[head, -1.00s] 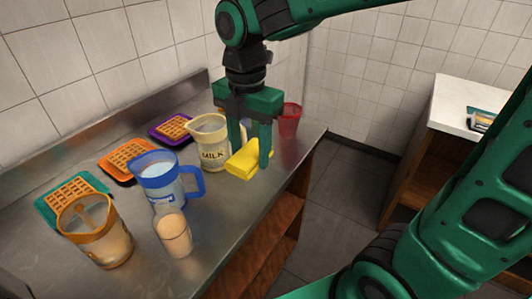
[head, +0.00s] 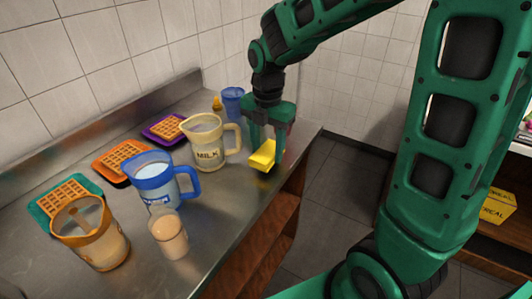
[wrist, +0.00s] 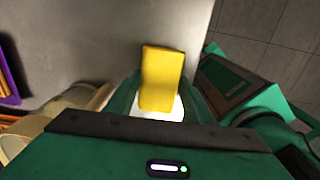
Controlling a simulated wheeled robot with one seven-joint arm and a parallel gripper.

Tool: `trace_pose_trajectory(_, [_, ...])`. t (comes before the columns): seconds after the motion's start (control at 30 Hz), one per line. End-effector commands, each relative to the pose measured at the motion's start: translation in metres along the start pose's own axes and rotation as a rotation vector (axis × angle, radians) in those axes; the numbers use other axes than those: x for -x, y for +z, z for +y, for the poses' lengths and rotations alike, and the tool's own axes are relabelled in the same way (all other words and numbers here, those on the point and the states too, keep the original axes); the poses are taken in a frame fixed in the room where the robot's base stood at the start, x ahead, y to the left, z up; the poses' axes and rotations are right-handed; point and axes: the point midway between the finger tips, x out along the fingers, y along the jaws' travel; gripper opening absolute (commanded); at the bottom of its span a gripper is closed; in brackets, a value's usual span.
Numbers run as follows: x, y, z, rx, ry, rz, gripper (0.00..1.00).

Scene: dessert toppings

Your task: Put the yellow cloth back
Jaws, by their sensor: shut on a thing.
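The yellow cloth (head: 262,156) is a small folded block near the right edge of the steel counter, right of the milk jug (head: 205,150). My gripper (head: 266,148) points down and is shut on the cloth. In the wrist view the cloth (wrist: 162,75) stands out from between the fingers, over grey counter. I cannot tell whether it touches the counter. A white patch shows below the cloth between the fingers.
Blue (head: 158,182) and orange (head: 92,235) jugs, a filled glass (head: 170,235) and a blue cup (head: 233,102) stand on the counter (head: 215,225). Waffles lie on teal (head: 40,208), orange (head: 105,165) and purple (head: 155,135) mats. The counter's front right is clear.

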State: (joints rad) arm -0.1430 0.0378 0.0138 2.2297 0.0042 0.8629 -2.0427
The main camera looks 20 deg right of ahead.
Motion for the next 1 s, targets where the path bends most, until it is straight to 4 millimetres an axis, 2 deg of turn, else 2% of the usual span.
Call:
trace_pose_trajectory(0.17, [-0.018,0.0,0.0,0.0,-0.001,0.0,0.23])
trace_pose_trajectory(0.53, [-0.021,-0.001,0.0,0.0,0.0,0.0,0.23])
trace_pose_trajectory(0.57, [-0.021,-0.001,0.0,0.0,0.0,0.0,0.52])
trace_pose_trajectory(0.6, [-0.02,-0.001,0.001,0.0,0.001,0.0,0.62])
trace_pose_trajectory(0.63, [-0.02,-0.001,0.001,0.0,0.001,0.0,0.66])
trace_pose_trajectory(1.0, [-0.016,-0.001,0.001,0.002,0.002,-0.001,0.66])
